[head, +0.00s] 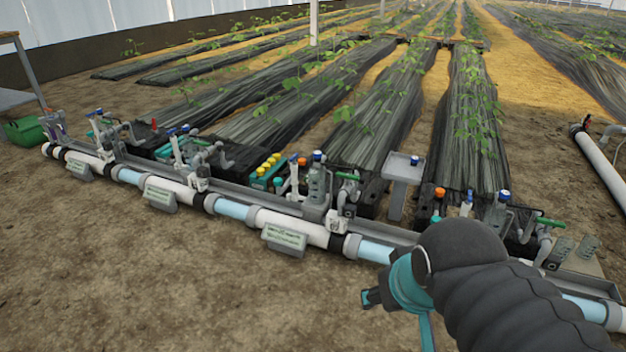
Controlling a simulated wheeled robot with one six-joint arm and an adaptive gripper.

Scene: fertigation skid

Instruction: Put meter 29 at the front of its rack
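Meter 29 cannot be picked out in the head view; no number is readable. Two small grey upright units (575,248) stand side by side on a beige board (585,266) at the right; they may be meters, but I cannot tell. A larger grey unit (318,190) stands on the skid near the middle. My arm comes in from the lower right and hides part of the skid. What seems to be my gripper (371,298) shows as a small dark part left of the teal joint, in front of the pipe; its fingers and contents are not clear.
A long white pipe (180,192) with clear blue sections and several valves runs across the skid. Small sign plates (285,240) stand along its front. A grey pedestal (400,172) rises behind it. A green bin (25,131) sits far left. Bare soil (150,285) in front is clear.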

